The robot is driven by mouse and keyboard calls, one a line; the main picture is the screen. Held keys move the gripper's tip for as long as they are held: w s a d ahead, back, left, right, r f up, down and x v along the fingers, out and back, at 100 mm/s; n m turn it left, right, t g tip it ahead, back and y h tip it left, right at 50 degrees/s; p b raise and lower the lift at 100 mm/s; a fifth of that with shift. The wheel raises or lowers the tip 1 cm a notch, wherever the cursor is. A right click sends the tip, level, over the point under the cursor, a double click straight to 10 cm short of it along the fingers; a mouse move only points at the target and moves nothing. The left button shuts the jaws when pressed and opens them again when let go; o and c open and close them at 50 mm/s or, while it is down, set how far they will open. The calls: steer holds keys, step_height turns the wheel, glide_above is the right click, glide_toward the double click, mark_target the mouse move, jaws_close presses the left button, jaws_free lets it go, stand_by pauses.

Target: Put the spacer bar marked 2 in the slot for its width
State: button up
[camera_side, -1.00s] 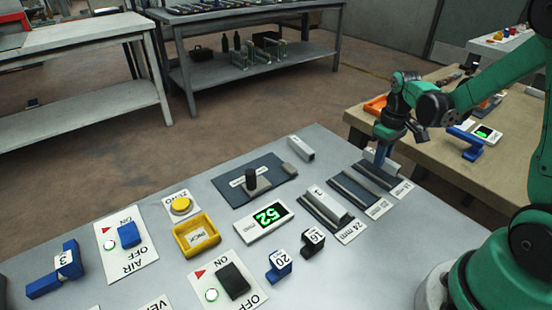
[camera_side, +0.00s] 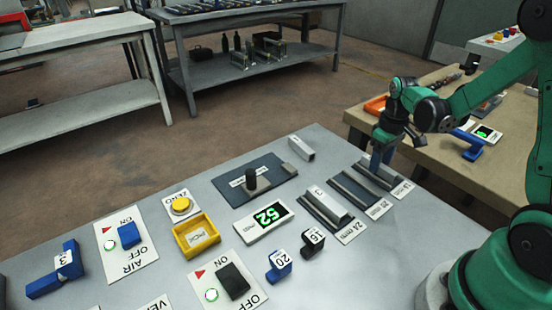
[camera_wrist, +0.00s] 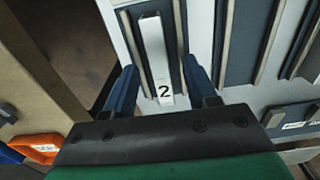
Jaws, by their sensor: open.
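The pale spacer bar marked 2 (camera_wrist: 155,52) lies lengthwise in the dark slot at the right end of the row, as the wrist view shows. Dark slot strips show on both sides of it. My gripper (camera_wrist: 160,72) is open, its blue fingers on either side of the bar with gaps visible. In the side view my gripper (camera_side: 379,160) is low over that right slot (camera_side: 392,184), hiding most of the bar. The middle slot (camera_side: 358,194) is empty. The 24 mm slot (camera_side: 341,233) holds a bar marked 1 (camera_side: 328,202).
Blocks marked 20 (camera_side: 279,265) and 16 (camera_side: 312,240) lie in front. A yellow tray (camera_side: 196,236) and switches are farther left.

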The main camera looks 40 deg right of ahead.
step_height(320, 180, up, 13)
steer(key=s+a+f+t, duration=0.1)
steer(key=a+t, duration=0.6)
steer(key=a, duration=0.8)
steer(key=shift+s+a, duration=0.3)
steer(key=shift+s, duration=0.05)
